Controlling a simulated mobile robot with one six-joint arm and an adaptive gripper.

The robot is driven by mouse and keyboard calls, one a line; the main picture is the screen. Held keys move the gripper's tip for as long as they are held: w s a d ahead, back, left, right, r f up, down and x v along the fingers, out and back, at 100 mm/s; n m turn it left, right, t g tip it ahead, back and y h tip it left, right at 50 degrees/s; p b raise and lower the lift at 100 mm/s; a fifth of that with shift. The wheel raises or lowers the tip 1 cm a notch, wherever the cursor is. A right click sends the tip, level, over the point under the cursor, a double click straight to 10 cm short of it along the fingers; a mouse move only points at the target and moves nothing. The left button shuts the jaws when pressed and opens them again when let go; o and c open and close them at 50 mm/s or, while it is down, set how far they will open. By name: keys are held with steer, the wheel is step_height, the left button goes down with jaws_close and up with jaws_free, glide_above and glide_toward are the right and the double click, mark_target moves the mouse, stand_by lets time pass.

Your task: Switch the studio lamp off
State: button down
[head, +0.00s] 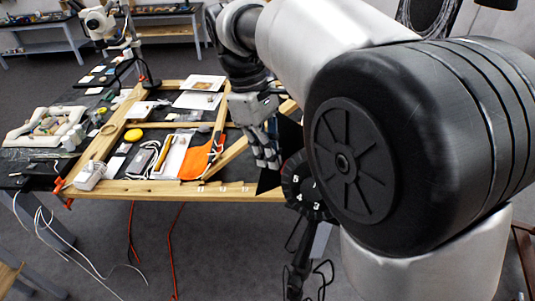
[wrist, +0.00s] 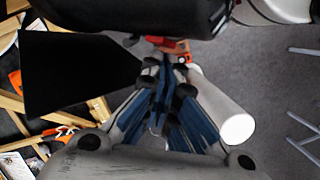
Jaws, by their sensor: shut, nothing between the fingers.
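The studio lamp appears to be the black fixture (head: 303,188) on a dark stand at the table's right front corner. Its round back bears white marks, and a black flap shows beside it. In the wrist view a large black flap (wrist: 80,70) spreads to the left. A small red-orange part (wrist: 180,58) shows just beyond my fingertips; I cannot tell if it is the switch. My gripper (head: 268,162) is shut and empty, pointing down just left of the lamp in the head view. It also shows in the wrist view (wrist: 160,75). Contact with the lamp is unclear. My arm hides part of the lamp.
Cables (head: 130,235) hang from the front edge. In the wrist view a pale cylinder (wrist: 225,112) lies right of the fingers.

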steer(key=shift+s, duration=0.1)
steer(key=shift+s+d+r+n+h+p, duration=0.2)
steer(key=shift+r+n+h+p, duration=0.35)
steer(key=shift+p, duration=1.4)
